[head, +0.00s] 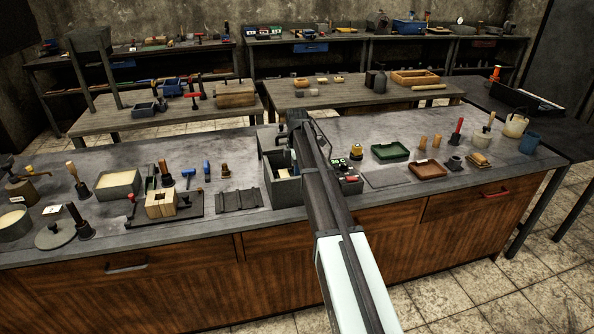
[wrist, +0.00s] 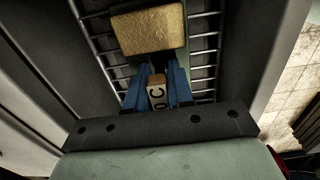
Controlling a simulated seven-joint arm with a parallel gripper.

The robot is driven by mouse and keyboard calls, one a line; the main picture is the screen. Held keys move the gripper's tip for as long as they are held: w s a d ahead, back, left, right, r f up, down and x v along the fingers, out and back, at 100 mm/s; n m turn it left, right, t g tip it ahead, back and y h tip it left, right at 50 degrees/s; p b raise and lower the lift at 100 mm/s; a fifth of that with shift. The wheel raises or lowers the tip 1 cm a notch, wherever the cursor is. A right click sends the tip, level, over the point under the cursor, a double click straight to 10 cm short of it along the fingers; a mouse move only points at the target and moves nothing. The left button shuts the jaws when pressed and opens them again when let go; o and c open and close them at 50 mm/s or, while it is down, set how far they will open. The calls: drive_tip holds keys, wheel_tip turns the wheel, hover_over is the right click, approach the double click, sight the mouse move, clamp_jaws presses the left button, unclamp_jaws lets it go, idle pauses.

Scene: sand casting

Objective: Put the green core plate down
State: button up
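The green core plate (wrist: 122,72) shows in the wrist view as a greenish strip under a tan, block-shaped core (wrist: 148,29). A small wooden grip with a white lettered label (wrist: 157,92) stands at its near end. My gripper (wrist: 157,88) has its two blue fingers on either side of this grip, seemingly pressed against it. Below the plate is a wire rack (wrist: 203,46) between grey walls. Whether the plate touches the rack is unclear. In the head view my arm reaches into a grey open box (head: 284,193) and hides most of the gripper and plate.
Right of my arm are a small control panel with lit buttons (head: 347,179), a green tray (head: 390,151) and a brown tray (head: 428,170). Left of the box lie a dark ribbed plate (head: 239,200) and a wooden core box (head: 161,205). The box walls stand close around my gripper.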

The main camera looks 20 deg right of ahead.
drive_tip(key=o, duration=0.4)
drive_tip(key=shift+o, duration=0.2)
wheel_tip(320, 180, up, 12)
drive_tip(key=shift+r, duration=0.2)
idle(0.5)
